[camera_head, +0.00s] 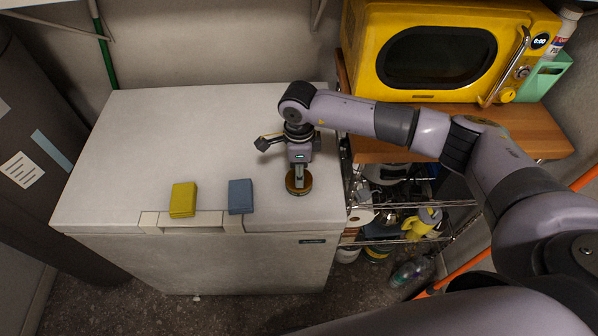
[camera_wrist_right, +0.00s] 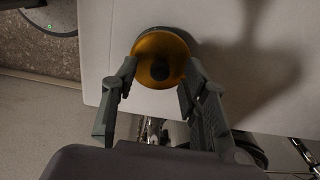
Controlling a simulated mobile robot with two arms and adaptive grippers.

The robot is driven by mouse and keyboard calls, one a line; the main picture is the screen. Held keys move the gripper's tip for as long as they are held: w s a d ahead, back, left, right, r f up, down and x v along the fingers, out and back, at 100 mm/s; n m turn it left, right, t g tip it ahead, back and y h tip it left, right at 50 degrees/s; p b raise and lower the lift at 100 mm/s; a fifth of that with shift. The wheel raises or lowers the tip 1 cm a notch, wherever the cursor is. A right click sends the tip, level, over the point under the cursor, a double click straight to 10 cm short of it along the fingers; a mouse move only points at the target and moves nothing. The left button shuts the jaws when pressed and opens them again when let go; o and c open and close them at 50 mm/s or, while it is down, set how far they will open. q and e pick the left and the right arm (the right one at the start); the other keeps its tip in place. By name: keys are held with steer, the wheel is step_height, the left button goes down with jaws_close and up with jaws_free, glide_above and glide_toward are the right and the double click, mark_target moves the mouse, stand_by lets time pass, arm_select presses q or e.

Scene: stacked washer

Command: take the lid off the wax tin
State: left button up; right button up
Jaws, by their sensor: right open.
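The wax tin (camera_head: 299,187) is a small round brown-gold tin near the front right corner of the white chest top. In the right wrist view the tin (camera_wrist_right: 148,46) shows a gold round top with a dark middle. I cannot make out the seam between lid and body. My right gripper (camera_head: 298,176) is over the tin, pointing down, and partly hides it. In the wrist view its two fingers (camera_wrist_right: 161,74) are spread on either side of the tin's near part. I cannot tell whether they touch it. My left gripper is not in view.
A yellow sponge (camera_head: 183,200) and a blue-grey sponge (camera_head: 240,196) lie at the chest's (camera_head: 140,140) front edge. A yellow microwave (camera_head: 445,45) stands on a wooden shelf (camera_head: 520,130) at right, above a cluttered wire rack (camera_head: 420,205). The chest top's left and back are clear.

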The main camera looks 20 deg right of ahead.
steer(key=shift+f, duration=0.5)
jaws_close()
